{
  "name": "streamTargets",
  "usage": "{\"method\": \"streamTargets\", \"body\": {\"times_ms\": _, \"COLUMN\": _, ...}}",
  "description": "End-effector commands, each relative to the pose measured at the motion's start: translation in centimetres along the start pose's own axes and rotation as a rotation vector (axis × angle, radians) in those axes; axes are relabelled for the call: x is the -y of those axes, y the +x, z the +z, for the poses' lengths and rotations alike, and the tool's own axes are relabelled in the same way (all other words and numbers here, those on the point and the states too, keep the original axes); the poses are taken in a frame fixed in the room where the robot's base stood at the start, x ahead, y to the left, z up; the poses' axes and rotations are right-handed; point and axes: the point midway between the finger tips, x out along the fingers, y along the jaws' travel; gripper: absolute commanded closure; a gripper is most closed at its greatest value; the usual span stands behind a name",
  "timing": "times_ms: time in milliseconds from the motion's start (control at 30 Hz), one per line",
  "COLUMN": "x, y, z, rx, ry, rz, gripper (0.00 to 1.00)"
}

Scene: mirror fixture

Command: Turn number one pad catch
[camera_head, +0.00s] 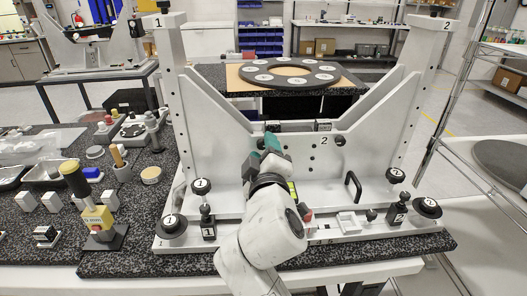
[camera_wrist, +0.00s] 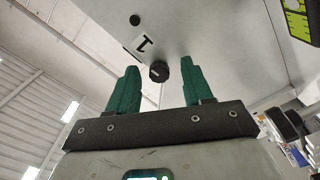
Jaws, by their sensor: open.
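A small round black knob (camera_wrist: 159,71) with a light mark on its face sits on the pale fixture plate, beside a white label "1" (camera_wrist: 144,43), in the wrist view. I take it to be the number one pad catch. My gripper (camera_wrist: 160,64) is open, its two green fingers on either side of the knob in this view. Whether the tips reach it in depth I cannot tell. In the head view my gripper (camera_head: 262,152) is at the middle of the upright plate of the mirror fixture (camera_head: 220,160). My arm and fingers hide most of the number one catch there.
A matching black knob (camera_head: 340,141) by label "2" is right of my gripper. A black handle (camera_head: 353,186) and the number 1 base knob (camera_head: 173,225) stick out nearby. A yellow-handled tool (camera_head: 99,216) stands on the left. A dark ring (camera_head: 290,88) lies on the bench behind.

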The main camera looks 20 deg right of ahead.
Motion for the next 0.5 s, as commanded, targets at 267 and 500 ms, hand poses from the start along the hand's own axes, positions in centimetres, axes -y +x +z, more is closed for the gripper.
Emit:
{"method": "streamTargets", "body": {"times_ms": 267, "x": 0.0, "y": -0.8, "z": 0.0, "rx": -0.003, "ry": 0.000, "rz": 0.001, "gripper": 0.50}}
{"method": "streamTargets", "body": {"times_ms": 500, "x": 0.2, "y": -5.1, "z": 0.0, "rx": -0.004, "ry": 0.000, "rz": -0.001, "gripper": 0.50}}
